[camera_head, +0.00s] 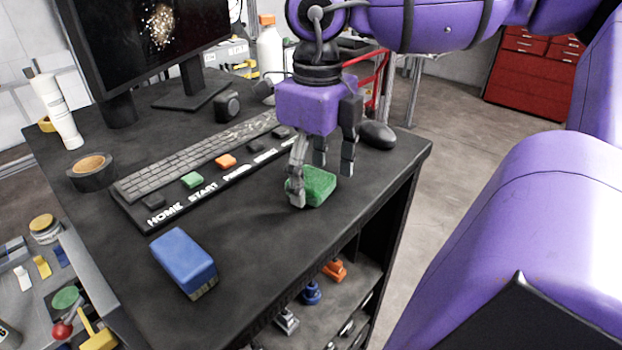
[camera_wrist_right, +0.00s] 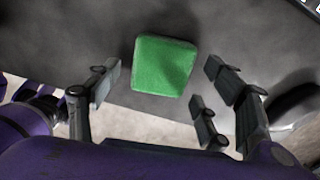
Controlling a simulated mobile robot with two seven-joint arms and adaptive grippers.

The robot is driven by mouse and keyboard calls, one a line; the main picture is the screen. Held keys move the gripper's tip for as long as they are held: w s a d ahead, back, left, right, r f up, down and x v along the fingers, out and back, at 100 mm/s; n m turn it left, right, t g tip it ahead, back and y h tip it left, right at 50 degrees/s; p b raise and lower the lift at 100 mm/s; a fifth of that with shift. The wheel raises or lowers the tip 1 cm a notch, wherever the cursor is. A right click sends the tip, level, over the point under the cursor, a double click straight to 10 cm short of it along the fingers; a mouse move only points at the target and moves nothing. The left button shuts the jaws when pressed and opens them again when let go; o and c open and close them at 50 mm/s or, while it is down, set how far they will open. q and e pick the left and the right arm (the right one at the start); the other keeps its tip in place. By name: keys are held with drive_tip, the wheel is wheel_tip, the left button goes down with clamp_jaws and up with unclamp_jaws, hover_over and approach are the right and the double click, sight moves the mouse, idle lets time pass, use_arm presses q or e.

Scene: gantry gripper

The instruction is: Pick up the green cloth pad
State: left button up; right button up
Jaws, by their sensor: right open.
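The green cloth pad (camera_head: 319,186) lies on the dark table top near its right edge. In the right wrist view the pad (camera_wrist_right: 164,65) is a rounded green block between the open fingers, toward their tips. My right gripper (camera_head: 322,180) points down over the pad, with its fingers spread around it. One finger hides part of the pad's left side in the head view. In the right wrist view the right gripper (camera_wrist_right: 160,85) shows gaps between its fingers and the pad. My left gripper is not in view.
A blue block (camera_head: 184,262) lies at the table's front. A keyboard (camera_head: 200,158) with a labelled button strip is left of the pad, and a black mouse (camera_head: 378,135) is behind it. A monitor (camera_head: 150,35) and white bottle (camera_head: 270,50) stand farther back. The table's right edge is close.

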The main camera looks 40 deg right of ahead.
sight(327, 184)
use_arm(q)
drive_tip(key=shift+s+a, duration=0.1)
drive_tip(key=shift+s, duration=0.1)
use_arm(e)
drive_tip(key=c, duration=1.1)
drive_tip(key=shift+r, duration=0.15)
drive_tip(key=shift+c, duration=0.2)
